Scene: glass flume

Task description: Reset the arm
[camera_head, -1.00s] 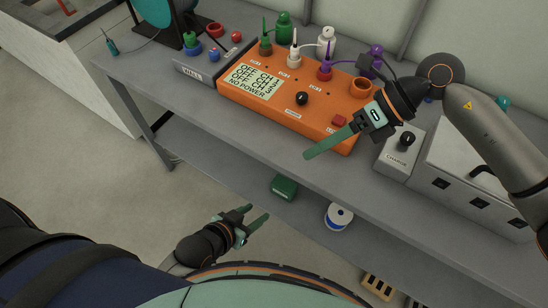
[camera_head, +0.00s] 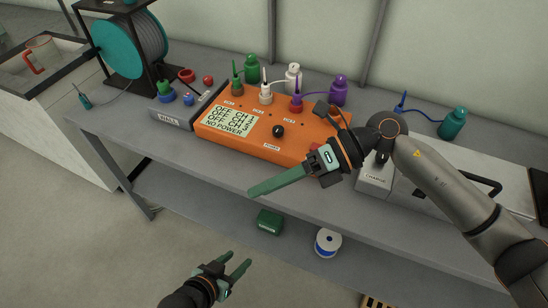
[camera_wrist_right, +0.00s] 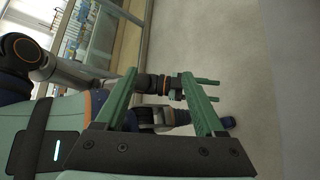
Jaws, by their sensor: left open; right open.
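My right gripper (camera_head: 256,190) is in front of the orange control box (camera_head: 203,132), in the head view. Its green fingers point left and down, over the front part of the bench, and show almost edge-on. It looks empty. In the right wrist view its two fingers (camera_wrist_right: 158,74) stand apart with nothing between them. My left gripper (camera_head: 238,259) is low in the head view, in front of the bench, open and empty with its fingers pointing up and right. It also shows in the right wrist view (camera_wrist_right: 213,90), beyond the right fingers.
The grey bench (camera_head: 225,178) holds the orange box with plugs and bottles, a teal reel (camera_head: 118,50) and a grey unit (camera_head: 415,198) beneath my right arm. A green box (camera_head: 270,222) and white spool (camera_head: 327,243) are on the lower shelf. Floor at lower left is clear.

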